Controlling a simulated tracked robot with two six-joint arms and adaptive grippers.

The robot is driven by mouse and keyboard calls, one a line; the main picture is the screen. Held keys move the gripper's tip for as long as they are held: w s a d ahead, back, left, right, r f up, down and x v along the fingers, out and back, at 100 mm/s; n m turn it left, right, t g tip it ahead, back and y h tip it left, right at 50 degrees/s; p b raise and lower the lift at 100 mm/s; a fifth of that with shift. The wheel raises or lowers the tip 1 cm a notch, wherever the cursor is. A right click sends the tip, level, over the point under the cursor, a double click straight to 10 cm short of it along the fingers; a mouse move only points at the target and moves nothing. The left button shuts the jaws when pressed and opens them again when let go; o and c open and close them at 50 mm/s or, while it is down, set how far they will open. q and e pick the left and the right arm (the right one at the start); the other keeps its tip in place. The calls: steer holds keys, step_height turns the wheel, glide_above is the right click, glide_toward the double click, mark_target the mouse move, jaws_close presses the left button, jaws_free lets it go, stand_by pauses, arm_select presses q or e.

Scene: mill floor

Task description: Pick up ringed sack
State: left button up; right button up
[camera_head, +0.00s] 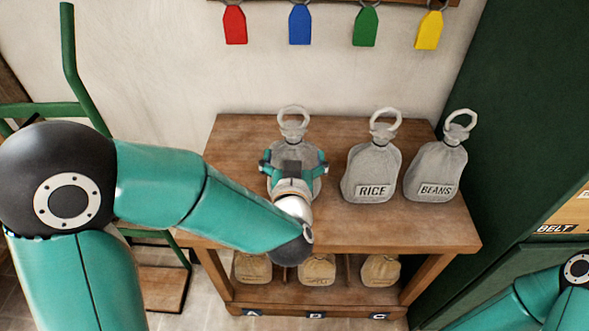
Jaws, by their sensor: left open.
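Three grey sacks with rings on top stand upright in a row on a wooden table (225,150). The left ringed sack (293,128) is partly covered by my left gripper, and any label on it is hidden. The middle sack (371,168) reads RICE and the right sack (437,168) reads BEANS. My left gripper (293,157) is open, its teal fingers spread to either side of the left sack's body, below its ring. I cannot tell whether the fingers touch it. Only part of my right arm shows at the lower right; its gripper is out of view.
Several tan sacks (317,270) sit on the lower shelf, with letter labels on its front edge. Red (235,25), blue (300,25), green (365,27) and yellow (429,30) tags hang on the wall. A dark green cabinet (525,90) borders the table's right side.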

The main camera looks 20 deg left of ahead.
mark_target(293, 152)
arm_select(q)
steer(key=x, duration=0.4)
steer(key=shift+w+a, duration=0.15)
steer(key=shift+c, duration=0.3)
steer(key=c, duration=1.6)
steer(key=shift+r, duration=0.15)
